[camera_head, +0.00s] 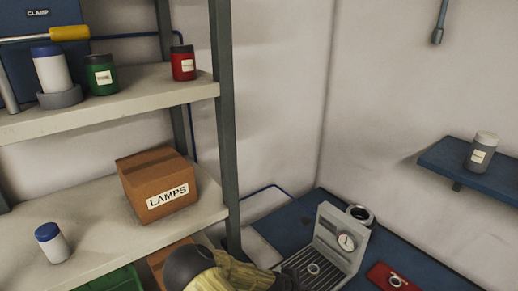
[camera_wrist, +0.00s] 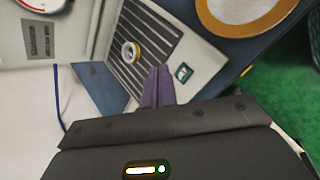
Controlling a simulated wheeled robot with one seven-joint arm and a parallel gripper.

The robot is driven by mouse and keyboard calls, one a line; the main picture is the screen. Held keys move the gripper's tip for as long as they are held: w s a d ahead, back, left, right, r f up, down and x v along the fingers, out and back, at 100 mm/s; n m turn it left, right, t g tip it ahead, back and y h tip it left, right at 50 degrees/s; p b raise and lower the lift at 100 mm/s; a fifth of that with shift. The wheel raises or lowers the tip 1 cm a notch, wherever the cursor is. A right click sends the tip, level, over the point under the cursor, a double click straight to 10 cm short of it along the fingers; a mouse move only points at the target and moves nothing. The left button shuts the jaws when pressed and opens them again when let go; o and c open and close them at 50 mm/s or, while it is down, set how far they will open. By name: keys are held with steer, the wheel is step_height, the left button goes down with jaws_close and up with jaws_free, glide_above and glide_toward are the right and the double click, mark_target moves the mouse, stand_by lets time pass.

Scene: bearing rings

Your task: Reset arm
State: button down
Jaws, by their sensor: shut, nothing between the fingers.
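My gripper (camera_wrist: 157,72) shows in the wrist view as two purple fingers pressed together, with nothing between them. It is beside the ribbed plate (camera_wrist: 150,35) of a grey device, and a small bearing ring (camera_wrist: 131,51) lies on that plate. The ring also shows in the head view (camera_head: 314,269), in front of the device's gauge (camera_head: 346,242). A third ring (camera_head: 395,281) lies on a red pad (camera_head: 378,272). My yellow and black arm (camera_head: 228,272) is at the bottom of the head view; its fingers are hidden there.
The blue bench (camera_head: 283,222) borders a shelf rack whose grey post (camera_head: 226,130) stands close to my arm. The shelves hold a LAMPS box (camera_head: 158,184), a white bottle (camera_head: 52,243) and jars.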

steer(key=s+r+m+g+y, duration=0.1)
steer(key=s+r+m+y, duration=0.2)
steer(key=s+r+m, duration=0.4)
steer(key=s+r+m+g+y+b, duration=0.1)
steer(key=s+r+m+y, duration=0.2)
steer(key=s+r+m, duration=0.5)
steer(key=s+r, duration=0.3)
steer(key=r, duration=0.6)
steer(key=shift+s+d+r+m+g+y, duration=0.15)
steer(key=shift+s+r+m+g+y, duration=0.1)
steer(key=shift+s+m+g+y, duration=0.1)
steer(key=shift+d, duration=0.1)
